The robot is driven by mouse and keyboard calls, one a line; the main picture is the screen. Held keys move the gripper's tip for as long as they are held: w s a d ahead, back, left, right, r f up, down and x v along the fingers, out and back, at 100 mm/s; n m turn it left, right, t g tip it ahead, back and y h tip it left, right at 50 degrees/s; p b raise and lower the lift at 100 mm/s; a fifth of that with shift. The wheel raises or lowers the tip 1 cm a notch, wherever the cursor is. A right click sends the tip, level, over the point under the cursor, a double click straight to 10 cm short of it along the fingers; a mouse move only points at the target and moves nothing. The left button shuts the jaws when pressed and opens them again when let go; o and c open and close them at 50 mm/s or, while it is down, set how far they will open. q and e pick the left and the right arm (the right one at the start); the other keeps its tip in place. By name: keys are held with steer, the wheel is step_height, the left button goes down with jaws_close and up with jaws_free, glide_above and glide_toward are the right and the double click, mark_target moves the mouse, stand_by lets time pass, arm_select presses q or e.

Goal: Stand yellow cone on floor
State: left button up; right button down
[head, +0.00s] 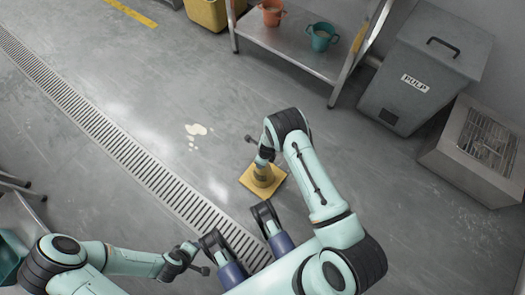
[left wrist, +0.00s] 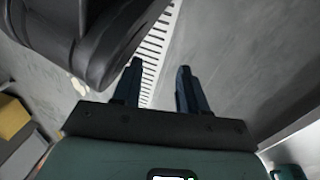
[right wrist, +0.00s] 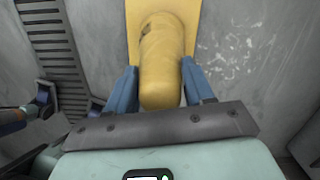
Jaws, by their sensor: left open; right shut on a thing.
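The yellow cone (head: 262,181) is in the middle of the head view, beside the floor drain, with its square base down and its body roughly upright. I cannot tell for sure whether the base touches the floor. My right gripper (right wrist: 160,70) is shut on the cone's upper body; in the right wrist view the cone (right wrist: 161,45) has its rounded tip toward me, and its base lies beyond. In the head view my right arm partly hides the cone's top. My left gripper (left wrist: 159,68) is open and empty, away from the cone.
A slotted drain (head: 110,133) runs diagonally across the floor. Pale spill patches (head: 196,129) lie up and left of the cone. A steel shelf (head: 283,45) with two small buckets, a grey pulp bin (head: 420,75) and a steel box (head: 470,155) stand right. Floor around the cone is clear.

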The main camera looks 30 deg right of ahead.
steer(key=shift+f, duration=0.1)
steer(key=shift+c, duration=2.1)
jaws_free()
